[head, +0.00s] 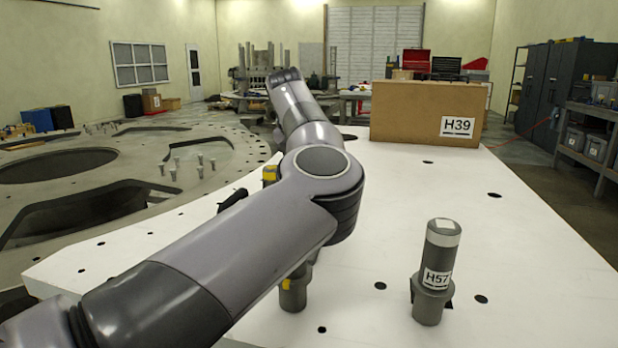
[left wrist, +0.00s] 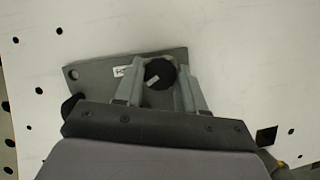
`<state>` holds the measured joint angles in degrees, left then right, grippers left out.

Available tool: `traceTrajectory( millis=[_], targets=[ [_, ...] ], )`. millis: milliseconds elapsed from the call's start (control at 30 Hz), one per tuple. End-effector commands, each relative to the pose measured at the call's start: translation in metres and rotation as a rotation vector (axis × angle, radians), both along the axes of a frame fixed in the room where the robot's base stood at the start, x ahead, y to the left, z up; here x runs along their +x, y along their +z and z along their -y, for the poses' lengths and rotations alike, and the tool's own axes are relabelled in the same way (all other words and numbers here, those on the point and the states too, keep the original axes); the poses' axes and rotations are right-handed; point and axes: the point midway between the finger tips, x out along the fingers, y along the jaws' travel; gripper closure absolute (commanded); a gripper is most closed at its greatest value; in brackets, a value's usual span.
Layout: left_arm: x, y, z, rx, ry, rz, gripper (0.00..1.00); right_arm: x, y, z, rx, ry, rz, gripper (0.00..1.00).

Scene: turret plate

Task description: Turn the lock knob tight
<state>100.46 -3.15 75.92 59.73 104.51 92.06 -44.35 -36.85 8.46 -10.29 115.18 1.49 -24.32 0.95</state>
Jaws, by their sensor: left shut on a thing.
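The lock knob (left wrist: 161,74) is round and black with a small pale mark on its top, in the upper middle of the left wrist view. It sits at a dark grey plate (left wrist: 97,78) that has a hole near its left corner and a white label. My left gripper (left wrist: 158,66) has its two grey fingers on either side of the knob, shut on it. In the head view my left arm crosses the middle and hides the knob and most of the plate. My right gripper is in neither view.
A grey cylinder marked H57 (head: 442,250) stands upright in a holder on the white table (head: 530,265). A grey post with yellow (head: 293,291) stands beside my arm. A brown box marked H39 (head: 415,112) is at the back. The table's right side is mostly clear.

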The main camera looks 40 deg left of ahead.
Motion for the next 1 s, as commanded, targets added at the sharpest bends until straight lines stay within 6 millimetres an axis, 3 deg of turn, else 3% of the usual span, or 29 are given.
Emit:
traceTrajectory(
  millis=[500,1000],
  targets=[
    [0.0002,0.0014,-0.003,0.002,-0.388,0.003,0.91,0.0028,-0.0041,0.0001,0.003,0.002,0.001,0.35],
    [0.0004,0.0015,-0.003,0.003,-0.49,0.002,0.91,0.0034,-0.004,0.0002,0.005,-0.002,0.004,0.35]
  ],
)
